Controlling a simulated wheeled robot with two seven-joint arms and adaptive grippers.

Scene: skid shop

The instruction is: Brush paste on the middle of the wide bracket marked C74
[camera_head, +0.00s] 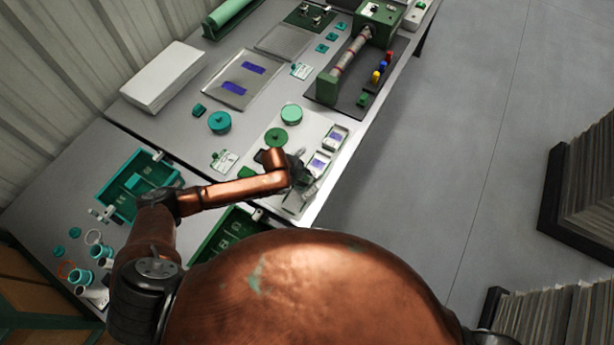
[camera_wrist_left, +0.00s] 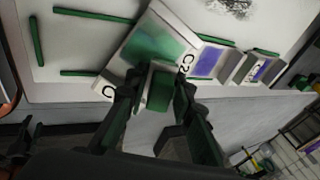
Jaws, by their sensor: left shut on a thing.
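My left gripper (camera_head: 299,174) is over the near end of the white board (camera_head: 306,134). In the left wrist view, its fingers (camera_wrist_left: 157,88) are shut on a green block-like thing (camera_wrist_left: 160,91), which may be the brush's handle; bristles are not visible. Just beyond it is a pale, tilted bracket (camera_wrist_left: 165,22) with a broad green patch on its middle. Its black marking is partly hidden: "C" and "C2" or similar show, so I cannot read C74. Two smaller brackets with purple patches (camera_head: 335,138) (camera_head: 319,163) stand alongside. My right gripper is out of view.
A green round pot (camera_head: 276,137) and a pale green disc (camera_head: 291,113) are on the board. A teal tray (camera_head: 118,193) and a green tray (camera_head: 226,236) lie nearby. A metal tray with purple strips (camera_head: 232,90) is farther back. Open floor is to the right.

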